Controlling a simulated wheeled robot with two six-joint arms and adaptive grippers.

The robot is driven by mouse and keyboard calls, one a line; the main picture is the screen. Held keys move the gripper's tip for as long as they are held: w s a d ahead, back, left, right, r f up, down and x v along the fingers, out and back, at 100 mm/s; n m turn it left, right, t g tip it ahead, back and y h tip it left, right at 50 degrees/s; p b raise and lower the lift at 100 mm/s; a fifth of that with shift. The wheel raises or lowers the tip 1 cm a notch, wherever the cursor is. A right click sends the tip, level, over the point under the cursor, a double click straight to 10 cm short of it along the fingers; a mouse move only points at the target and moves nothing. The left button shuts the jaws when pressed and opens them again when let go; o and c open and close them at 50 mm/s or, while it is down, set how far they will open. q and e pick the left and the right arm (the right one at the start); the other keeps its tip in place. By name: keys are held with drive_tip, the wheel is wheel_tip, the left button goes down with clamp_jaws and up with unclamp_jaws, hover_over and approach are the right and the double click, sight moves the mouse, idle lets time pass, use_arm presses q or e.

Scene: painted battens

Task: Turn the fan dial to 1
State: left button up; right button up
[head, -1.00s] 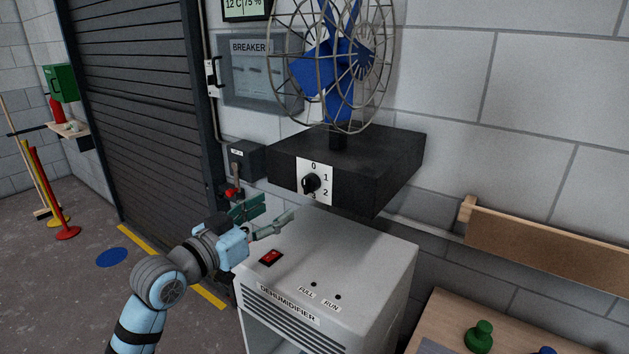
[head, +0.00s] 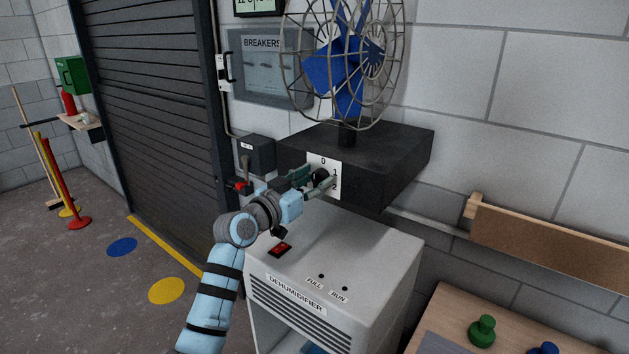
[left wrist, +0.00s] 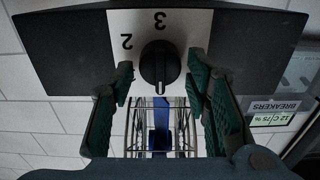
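The fan dial (head: 321,175) is a black knob on a white plate (head: 333,164) on the front of the black fan base (head: 385,160). The plate's 0 and 1 show in the head view. The left wrist view shows the knob (left wrist: 160,66) upside down, with 2 and 3 beside it. My left gripper (head: 316,179) is at the dial. In the left wrist view its green fingers (left wrist: 161,78) are open, one on each side of the knob, with gaps. My right gripper is not in view.
The blue-bladed caged fan (head: 345,60) stands on the base. A dehumidifier (head: 335,250) with a red switch (head: 280,249) is below my left arm. A grey box with a red-tipped lever (head: 240,185) is close on the left. A breaker panel (head: 268,75) hangs behind.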

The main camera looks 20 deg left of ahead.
use_arm(q)
drive_tip(key=c, duration=0.6)
drive_tip(key=shift+d, duration=0.15)
drive_tip(key=shift+c, duration=0.6)
drive_tip(key=shift+w+a+f, duration=0.1)
drive_tip(key=shift+a, duration=0.1)
drive_tip(key=shift+d+m+b, duration=0.1)
drive_tip(key=shift+m+b, duration=0.2)
drive_tip(key=shift+b, duration=0.15)
drive_tip(key=shift+f+m+b, duration=0.1)
drive_tip(key=shift+m+b, duration=0.8)
drive_tip(key=m+b, duration=0.2)
drive_tip(key=shift+m, duration=0.3)
drive_tip(key=m+b, duration=0.2)
drive_tip(key=m, duration=0.1)
drive_tip(key=shift+d+m, duration=0.1)
drive_tip(key=shift+m, duration=0.2)
drive_tip(key=shift+m+b, duration=0.9)
drive_tip(key=shift+m, duration=0.6)
